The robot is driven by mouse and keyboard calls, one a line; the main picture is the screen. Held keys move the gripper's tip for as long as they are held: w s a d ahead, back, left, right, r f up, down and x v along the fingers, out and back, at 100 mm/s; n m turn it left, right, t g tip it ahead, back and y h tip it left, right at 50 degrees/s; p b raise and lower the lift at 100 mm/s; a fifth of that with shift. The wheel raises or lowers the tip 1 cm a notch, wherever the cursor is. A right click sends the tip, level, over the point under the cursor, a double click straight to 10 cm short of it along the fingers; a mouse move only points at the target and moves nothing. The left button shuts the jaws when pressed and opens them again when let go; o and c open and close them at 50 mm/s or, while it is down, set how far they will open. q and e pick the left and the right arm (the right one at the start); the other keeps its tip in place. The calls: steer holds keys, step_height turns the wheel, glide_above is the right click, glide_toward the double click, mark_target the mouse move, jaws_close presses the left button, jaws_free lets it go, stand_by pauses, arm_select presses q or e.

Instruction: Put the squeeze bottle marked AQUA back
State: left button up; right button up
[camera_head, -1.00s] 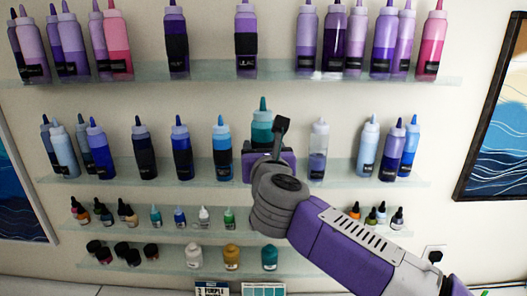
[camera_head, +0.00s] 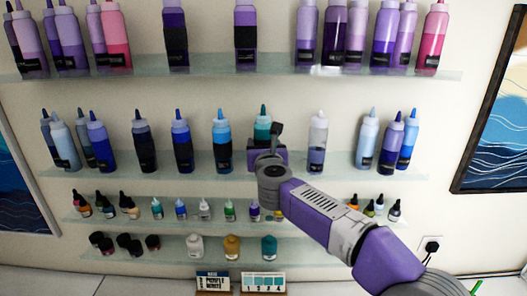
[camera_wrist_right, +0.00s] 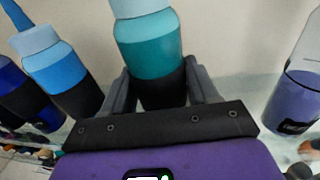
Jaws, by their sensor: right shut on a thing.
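My right gripper (camera_head: 266,146) is shut on a teal squeeze bottle (camera_head: 262,126) with a dark teal tip. The bottle is upright in the gap on the second shelf (camera_head: 200,164), between a blue bottle and a clear bottle. In the right wrist view the bottle (camera_wrist_right: 150,52) stands between the two grey fingers (camera_wrist_right: 160,92), which grip its dark lower band. Its label is not readable, and its base is hidden behind the gripper, so I cannot tell whether it touches the shelf. My left gripper is not in view.
The blue bottle (camera_head: 221,132) stands close on the left and the clear bottle with purple liquid (camera_head: 317,150) on the right. The top shelf (camera_head: 215,75) holds several purple and pink bottles. Small dropper bottles stand on the shelf (camera_head: 130,214) below.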

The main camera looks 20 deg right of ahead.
steer(key=shift+w+d+f, duration=0.1)
steer(key=shift+w+f, duration=0.15)
steer(key=shift+f, duration=0.1)
steer(key=shift+s, duration=0.1)
steer(key=shift+f, duration=0.2)
steer(key=o, duration=1)
steer(key=shift+o, duration=0.2)
